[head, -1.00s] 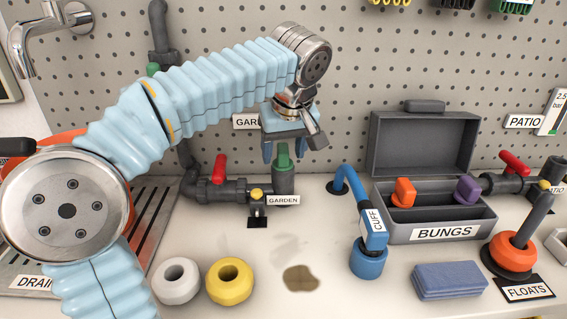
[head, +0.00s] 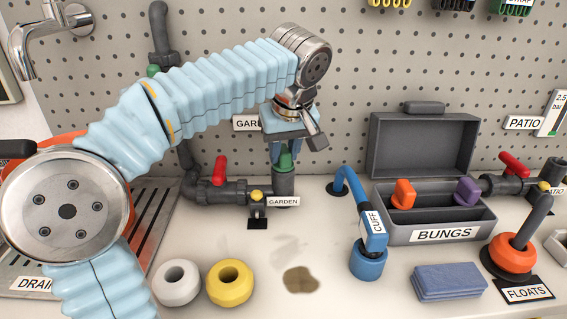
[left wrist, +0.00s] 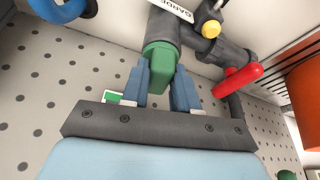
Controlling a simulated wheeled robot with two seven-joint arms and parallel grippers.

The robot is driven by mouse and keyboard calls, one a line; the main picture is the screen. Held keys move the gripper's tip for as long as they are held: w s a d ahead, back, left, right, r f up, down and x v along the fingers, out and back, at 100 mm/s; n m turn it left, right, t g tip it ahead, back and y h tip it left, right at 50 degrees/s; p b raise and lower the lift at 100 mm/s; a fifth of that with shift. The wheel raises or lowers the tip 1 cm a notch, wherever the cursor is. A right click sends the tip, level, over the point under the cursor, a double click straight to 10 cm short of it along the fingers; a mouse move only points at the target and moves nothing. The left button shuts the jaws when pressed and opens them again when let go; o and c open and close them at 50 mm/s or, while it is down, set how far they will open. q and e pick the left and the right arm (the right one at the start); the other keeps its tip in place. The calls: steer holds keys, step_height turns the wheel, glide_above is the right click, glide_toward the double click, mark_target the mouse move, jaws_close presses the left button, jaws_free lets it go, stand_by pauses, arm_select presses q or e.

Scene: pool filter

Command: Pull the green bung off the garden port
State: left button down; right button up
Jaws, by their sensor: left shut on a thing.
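The green bung (head: 285,160) sits in the top of the upright grey garden port (head: 284,185), beside the GARDEN label. My left gripper (head: 283,152) is above the port, pointing down, with its blue fingers shut on the bung. In the left wrist view the bung (left wrist: 160,62) shows between the two fingers (left wrist: 160,88), with the grey port pipe beyond it. The bung's lower end is hidden inside the port. My right gripper is not in view.
A red-handled valve (head: 219,170) and a yellow knob (head: 257,194) are on the pipe left of the port. The blue cuff hose (head: 368,258) stands to the right, before the bungs box (head: 440,207). White and yellow rings (head: 230,282) lie in front.

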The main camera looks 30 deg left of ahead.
arm_select(q)
steer(key=shift+r+p, duration=0.4)
steer(key=shift+r, duration=0.15)
steer(key=shift+r+p, duration=0.75)
steer(key=shift+r, duration=2.35)
